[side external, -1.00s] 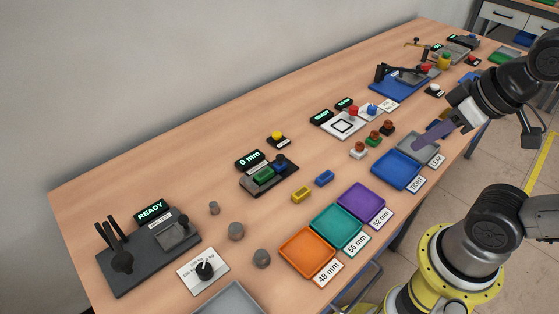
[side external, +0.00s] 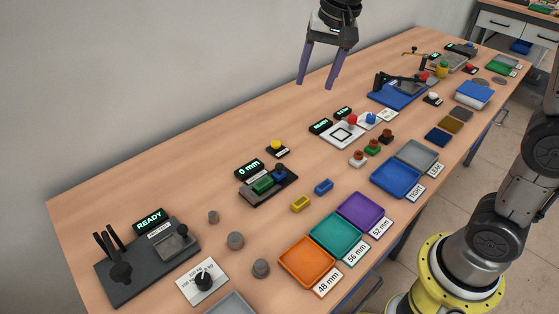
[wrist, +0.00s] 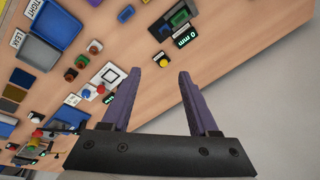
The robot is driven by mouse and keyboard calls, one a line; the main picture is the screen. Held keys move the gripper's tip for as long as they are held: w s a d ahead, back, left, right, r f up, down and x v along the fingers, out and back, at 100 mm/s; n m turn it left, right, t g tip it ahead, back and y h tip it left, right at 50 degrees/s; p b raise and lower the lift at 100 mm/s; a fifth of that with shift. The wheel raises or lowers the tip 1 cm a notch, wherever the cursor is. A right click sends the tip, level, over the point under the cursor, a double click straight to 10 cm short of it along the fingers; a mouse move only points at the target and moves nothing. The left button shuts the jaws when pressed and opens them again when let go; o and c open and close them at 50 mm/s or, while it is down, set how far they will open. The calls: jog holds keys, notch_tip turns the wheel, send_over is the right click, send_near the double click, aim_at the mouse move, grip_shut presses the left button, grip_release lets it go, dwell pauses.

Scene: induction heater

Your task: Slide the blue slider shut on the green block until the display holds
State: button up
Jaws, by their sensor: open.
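The green block (side external: 263,184) lies on a dark gauge base (side external: 262,197) at the middle of the table. The blue slider (side external: 280,172) stands on the same base, just right of the block; I cannot tell whether they touch. The display (side external: 249,168) behind them reads 0 mm. In the wrist view the green block (wrist: 181,17) and display (wrist: 186,38) show near the top edge. My gripper (side external: 315,85) is open and empty, its two purple fingers high above the back of the table. The fingers also show in the wrist view (wrist: 173,75).
A yellow button (side external: 277,146) stands behind the gauge. A yellow block (side external: 301,203) and a blue block (side external: 324,186) lie in front. Orange (side external: 286,267), teal (side external: 345,252) and purple (side external: 376,226) trays line the front edge. The table's back left is clear.

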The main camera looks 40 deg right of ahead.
jog(key=w+a+f+g, duration=0.2)
jog(key=w+f, duration=0.5)
jog(key=f, duration=0.1)
jog(key=g, duration=0.1)
send_over(280, 165)
notch_tip(280, 165, down, 5)
notch_tip(280, 165, down, 14)
jog(key=shift+a+f, duration=0.1)
jog(key=shift+f, duration=0.1)
grip_shut()
jog(key=a, duration=0.3)
jog(key=shift+a, duration=0.4)
jog(key=c, duration=0.8)
grip_release()
jog(key=shift+w+a+r, duration=0.15)
jog(key=shift+a, duration=0.15)
jog(key=o, duration=0.8)
jog(key=shift+d, duration=0.1)
